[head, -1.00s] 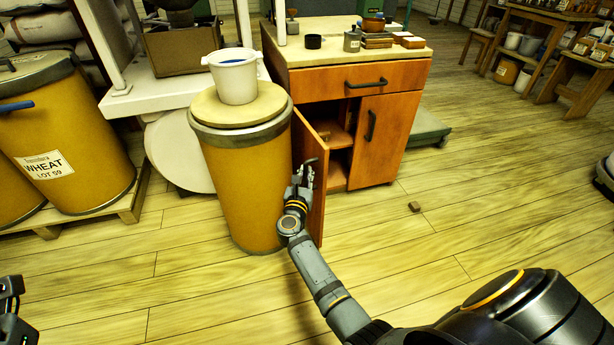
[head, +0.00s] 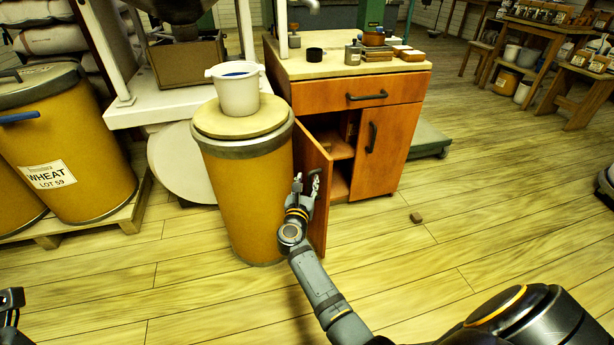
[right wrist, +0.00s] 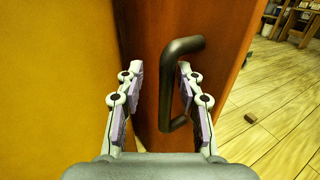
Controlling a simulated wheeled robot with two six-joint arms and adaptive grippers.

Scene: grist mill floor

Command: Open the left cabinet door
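The left cabinet door (head: 318,215) of the orange-brown cabinet (head: 397,130) stands wide open, swung out beside the yellow barrel. Its dark bar handle (right wrist: 168,90) shows in the right wrist view. My right gripper (head: 307,183) is at the door's handle side, between barrel and door. In the right wrist view its fingers (right wrist: 160,72) are spread apart. The handle bar lies between them in the picture, nearer the right finger; I cannot tell whether they touch. Part of my left gripper (head: 10,300) shows at the lower left edge, mostly cut off.
The yellow barrel (head: 245,200) with a white bucket (head: 237,92) on its lid stands close to the open door. The right cabinet door (head: 385,150) is shut. A small brown block (head: 416,218) lies on the floor.

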